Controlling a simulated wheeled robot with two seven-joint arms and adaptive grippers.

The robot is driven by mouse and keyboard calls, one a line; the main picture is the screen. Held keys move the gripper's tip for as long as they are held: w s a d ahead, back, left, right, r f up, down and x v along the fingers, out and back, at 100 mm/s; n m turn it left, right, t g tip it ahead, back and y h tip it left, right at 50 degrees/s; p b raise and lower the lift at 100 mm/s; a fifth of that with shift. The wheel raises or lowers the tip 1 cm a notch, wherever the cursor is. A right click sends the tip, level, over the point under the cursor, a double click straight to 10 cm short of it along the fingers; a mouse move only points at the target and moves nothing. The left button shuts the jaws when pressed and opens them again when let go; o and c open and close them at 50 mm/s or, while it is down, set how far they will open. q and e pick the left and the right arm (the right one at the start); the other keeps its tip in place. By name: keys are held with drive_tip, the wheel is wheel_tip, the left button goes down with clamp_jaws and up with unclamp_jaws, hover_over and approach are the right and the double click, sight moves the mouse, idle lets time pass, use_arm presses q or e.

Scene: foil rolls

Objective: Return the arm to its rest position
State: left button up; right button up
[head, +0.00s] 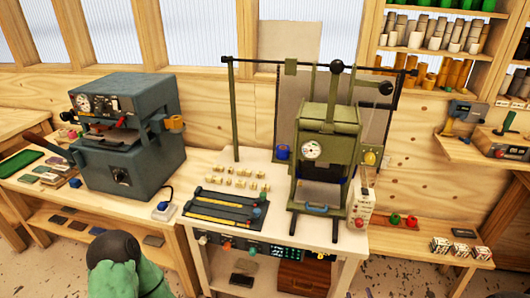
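A green rounded arm part with a dark cap (116,268) shows at the bottom edge, left of the middle; it looks like a link of my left arm. It is cut off by the bottom of the head view. Neither of my grippers shows, so what they hold or touch is hidden.
A blue-grey machine (128,130) stands on the left bench. An olive press (325,135) stands on the middle table (215,213), with yellow-striped bars (222,207) and small pale blocks beside it. Shelves (440,60) hold rolls at right.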

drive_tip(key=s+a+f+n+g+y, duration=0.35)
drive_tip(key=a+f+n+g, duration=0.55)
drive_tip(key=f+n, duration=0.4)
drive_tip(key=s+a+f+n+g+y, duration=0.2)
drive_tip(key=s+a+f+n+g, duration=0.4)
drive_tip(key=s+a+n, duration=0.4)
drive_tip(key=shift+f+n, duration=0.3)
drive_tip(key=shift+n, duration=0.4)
